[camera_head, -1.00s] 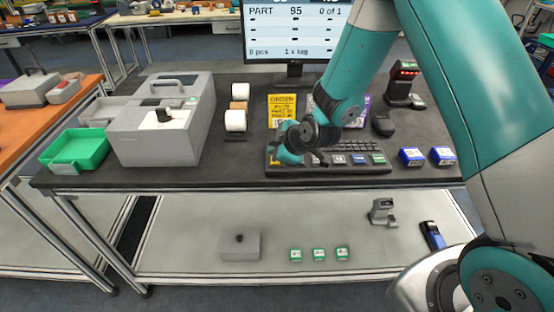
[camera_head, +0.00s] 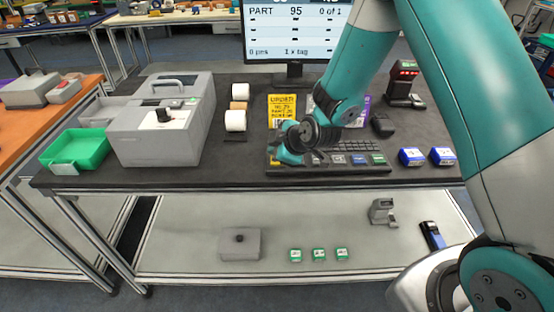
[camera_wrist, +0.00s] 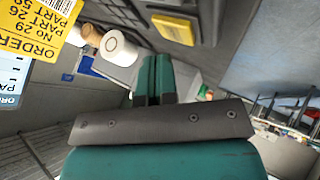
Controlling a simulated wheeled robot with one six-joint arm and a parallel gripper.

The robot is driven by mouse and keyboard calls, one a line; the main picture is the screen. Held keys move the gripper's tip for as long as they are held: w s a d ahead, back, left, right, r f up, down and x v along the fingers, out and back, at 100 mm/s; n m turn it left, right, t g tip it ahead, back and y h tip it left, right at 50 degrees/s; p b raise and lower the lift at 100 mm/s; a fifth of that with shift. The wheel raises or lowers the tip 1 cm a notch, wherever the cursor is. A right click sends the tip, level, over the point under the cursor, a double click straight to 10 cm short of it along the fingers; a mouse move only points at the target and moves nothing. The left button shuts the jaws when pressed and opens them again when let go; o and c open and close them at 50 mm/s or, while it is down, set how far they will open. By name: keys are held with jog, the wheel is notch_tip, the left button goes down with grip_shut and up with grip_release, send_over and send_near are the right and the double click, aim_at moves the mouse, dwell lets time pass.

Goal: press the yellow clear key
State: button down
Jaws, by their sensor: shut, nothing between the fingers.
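The yellow clear key (camera_wrist: 175,28) shows at the top of the wrist view, on a dark key panel. In the head view, the keyboard (camera_head: 345,170) lies along the front of the dark bench top, and my gripper largely hides its left end. My gripper (camera_head: 290,157) is low over that left end. In the wrist view, my gripper's teal fingers (camera_wrist: 154,62) are together and empty. The key appears just beyond the fingertips, with a visible gap in the picture. I cannot tell the height of the fingertips above the key.
A yellow order card (camera_head: 282,108) stands behind the keyboard, before the monitor (camera_head: 297,30). Label rolls (camera_head: 236,121) and a grey printer (camera_head: 160,130) are at left. Two blue boxes (camera_head: 412,157) sit right of the keyboard. A scanner (camera_head: 403,82) stands behind them.

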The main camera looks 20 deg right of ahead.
dwell(0.3)
jog(key=shift+f+b, duration=0.45)
jog(key=shift+b, duration=0.1)
jog(key=shift+f+b, duration=0.4)
jog(key=shift+b, duration=0.1)
dwell(0.5)
jog(key=shift+r, duration=0.1)
jog(key=shift+r+p, duration=0.5)
jog(key=shift+r, duration=0.25)
jog(key=shift+r+p, duration=1.55)
jog(key=shift+r, duration=0.95)
